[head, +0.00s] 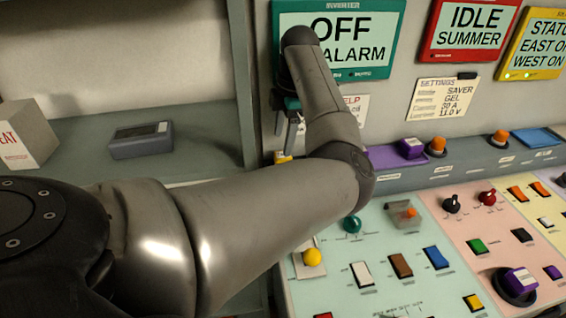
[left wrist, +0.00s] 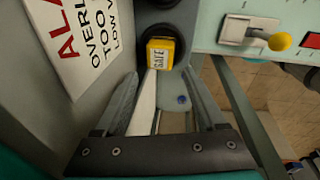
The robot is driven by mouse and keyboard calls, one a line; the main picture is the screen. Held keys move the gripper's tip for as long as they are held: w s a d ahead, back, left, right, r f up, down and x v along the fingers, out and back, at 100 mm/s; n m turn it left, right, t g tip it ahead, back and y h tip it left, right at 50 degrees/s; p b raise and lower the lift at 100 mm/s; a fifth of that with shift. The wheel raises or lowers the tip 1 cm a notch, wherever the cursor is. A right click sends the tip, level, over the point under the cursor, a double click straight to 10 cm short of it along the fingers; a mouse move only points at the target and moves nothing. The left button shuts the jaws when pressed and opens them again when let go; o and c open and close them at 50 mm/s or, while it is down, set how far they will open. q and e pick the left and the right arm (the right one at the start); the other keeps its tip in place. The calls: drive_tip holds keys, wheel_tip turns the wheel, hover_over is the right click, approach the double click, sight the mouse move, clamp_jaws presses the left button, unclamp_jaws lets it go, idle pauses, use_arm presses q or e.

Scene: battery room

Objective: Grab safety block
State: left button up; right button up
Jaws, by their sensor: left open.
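The safety block is a small yellow block with a "SAFE" label; it shows in the left wrist view (left wrist: 161,53). It sits on a round black base on the panel. In the head view only a bit of yellow (head: 283,157) shows beside my arm. My left gripper (left wrist: 160,82) is open, its two fingers pointing at the block. The block appears just beyond the fingertips, between their lines, not gripped. In the head view my left gripper (head: 287,128) hangs beneath the wrist, above the block, partly hidden by the arm. My right gripper is not in view.
Purple blocks sit on the ledge (head: 411,148) and on the sloped console (head: 520,281). The console carries several switches and a yellow knob (head: 312,257). A teal inverter display (head: 382,42) is behind my wrist. A grey box (head: 141,141) lies on the shelf at left.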

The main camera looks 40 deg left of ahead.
use_arm(q)
drive_tip(key=shift+w+a+f, duration=0.1)
drive_tip(key=shift+w+f, duration=0.05)
drive_tip(key=shift+f, duration=1.25)
drive_tip(key=shift+w+a+f, duration=0.1)
drive_tip(key=shift+f, duration=1.25)
drive_tip(key=shift+c, duration=0.3)
clamp_jaws()
